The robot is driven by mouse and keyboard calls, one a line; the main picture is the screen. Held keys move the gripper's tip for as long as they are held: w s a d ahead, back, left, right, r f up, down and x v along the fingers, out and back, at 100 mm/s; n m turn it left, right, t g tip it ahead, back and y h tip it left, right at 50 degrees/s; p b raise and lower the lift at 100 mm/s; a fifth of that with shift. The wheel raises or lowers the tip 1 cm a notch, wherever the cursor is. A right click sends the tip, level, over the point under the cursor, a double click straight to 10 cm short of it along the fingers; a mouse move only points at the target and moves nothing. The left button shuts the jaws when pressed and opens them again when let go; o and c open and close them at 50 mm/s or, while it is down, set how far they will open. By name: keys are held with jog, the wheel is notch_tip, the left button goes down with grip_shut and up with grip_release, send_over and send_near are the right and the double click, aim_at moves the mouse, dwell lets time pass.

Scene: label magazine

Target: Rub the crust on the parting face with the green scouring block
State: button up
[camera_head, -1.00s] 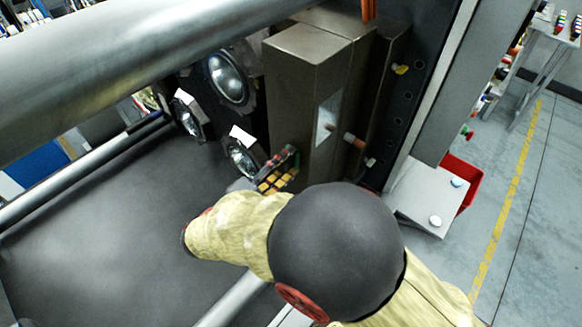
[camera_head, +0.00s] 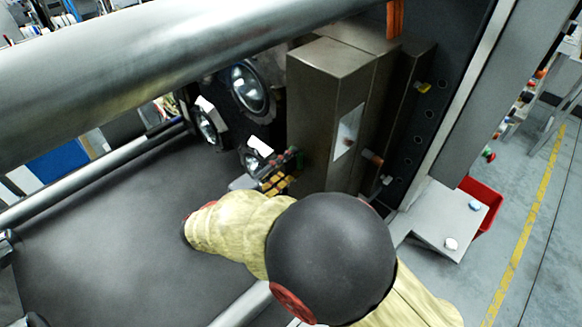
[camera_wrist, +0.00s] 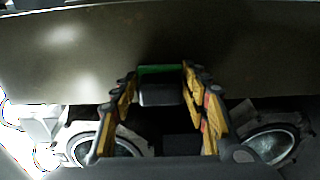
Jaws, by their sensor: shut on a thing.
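My gripper (camera_head: 278,178) is at the lower left side of the tall brown-grey mould block (camera_head: 330,85). In the wrist view my gripper (camera_wrist: 160,92) has yellow-padded fingers closed around a small block with a dark grey body and a green strip, the scouring block (camera_wrist: 160,70). Its green side points at the broad metal face (camera_wrist: 200,45) of the mould, at or very near it; I cannot tell whether they touch. A pale blurred patch shows on that face at the upper left; I cannot tell whether it is crust or glare.
A thick steel bar (camera_head: 150,65) crosses above. A dark flat surface (camera_head: 110,230) lies clear at left. A red bin (camera_head: 482,200) stands at right.

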jog(key=shift+r, duration=0.75)
jog(key=s+d, duration=0.6)
jog(key=shift+d+p, duration=0.4)
jog(key=shift+f, duration=0.15)
jog(key=v, duration=0.6)
jog(key=shift+b, duration=0.45)
jog(key=shift+s+a, duration=0.1)
jog(key=shift+a, duration=0.05)
jog(key=v, duration=0.2)
jog(key=shift+s+a, duration=0.25)
jog(key=shift+s, duration=0.05)
jog(key=shift+s, duration=0.1)
dwell(0.5)
